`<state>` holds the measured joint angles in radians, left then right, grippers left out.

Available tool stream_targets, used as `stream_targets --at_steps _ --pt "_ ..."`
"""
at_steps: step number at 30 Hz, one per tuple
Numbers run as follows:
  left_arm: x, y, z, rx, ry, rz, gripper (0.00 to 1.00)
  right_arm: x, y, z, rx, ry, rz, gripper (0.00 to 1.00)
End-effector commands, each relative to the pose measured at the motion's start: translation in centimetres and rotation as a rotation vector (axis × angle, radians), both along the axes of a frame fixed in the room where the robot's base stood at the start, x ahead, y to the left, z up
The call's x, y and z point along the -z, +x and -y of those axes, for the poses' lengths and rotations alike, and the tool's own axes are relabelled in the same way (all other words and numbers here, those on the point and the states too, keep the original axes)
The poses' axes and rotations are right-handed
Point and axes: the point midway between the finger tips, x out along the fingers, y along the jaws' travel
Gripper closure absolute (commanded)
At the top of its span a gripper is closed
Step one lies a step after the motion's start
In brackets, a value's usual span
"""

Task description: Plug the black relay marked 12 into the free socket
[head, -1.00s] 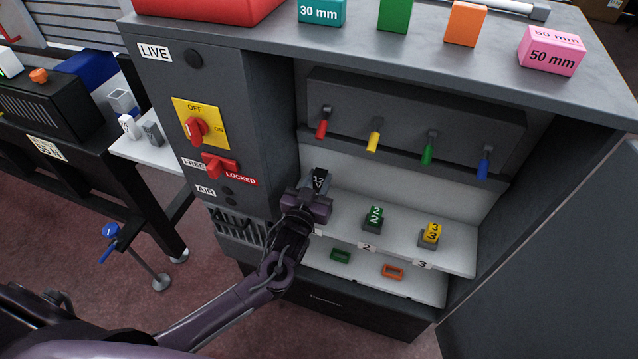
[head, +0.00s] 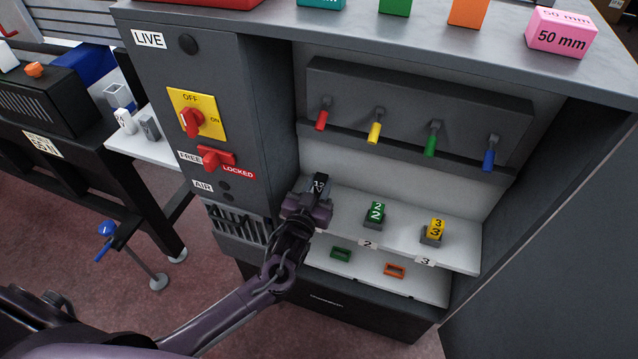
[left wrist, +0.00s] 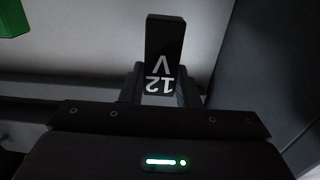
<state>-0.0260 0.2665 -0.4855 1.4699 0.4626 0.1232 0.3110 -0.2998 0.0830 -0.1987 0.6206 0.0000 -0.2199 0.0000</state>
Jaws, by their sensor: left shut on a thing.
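The black relay (head: 319,182) with white marking 12 is held by my left gripper (head: 312,196) above the left part of the cabinet's upper shelf. In the left wrist view the relay (left wrist: 164,40) stands up between the two fingers (left wrist: 162,88), its marking "12 V" upside down. My left gripper is shut on it. The free socket cannot be made out; the gripper and arm cover the shelf's left part. Whether the relay touches a socket cannot be told. My right gripper is not in view.
A green relay marked 2 (head: 376,209) and a yellow relay marked 3 (head: 437,227) sit in grey sockets to the right. Coloured levers (head: 375,132) hang above. The cabinet's left panel (head: 268,130) stands close beside the gripper. Green (head: 341,253) and orange (head: 395,270) frames lie below.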

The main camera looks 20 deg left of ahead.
Motion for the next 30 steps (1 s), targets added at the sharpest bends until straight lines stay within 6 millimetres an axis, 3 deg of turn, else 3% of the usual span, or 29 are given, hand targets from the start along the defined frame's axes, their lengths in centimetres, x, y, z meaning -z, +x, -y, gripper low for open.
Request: stream_targets --at_steps 1,7,30 --pt "0.88 0.0 -0.01 0.0 0.0 0.0 0.94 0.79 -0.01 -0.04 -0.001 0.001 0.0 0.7" --pt "1.78 0.01 -0.04 0.0 0.0 0.001 0.94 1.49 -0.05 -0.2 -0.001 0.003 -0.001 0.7" --pt "1.77 -0.02 0.02 0.001 -0.001 0.0 0.94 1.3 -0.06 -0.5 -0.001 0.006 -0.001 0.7"
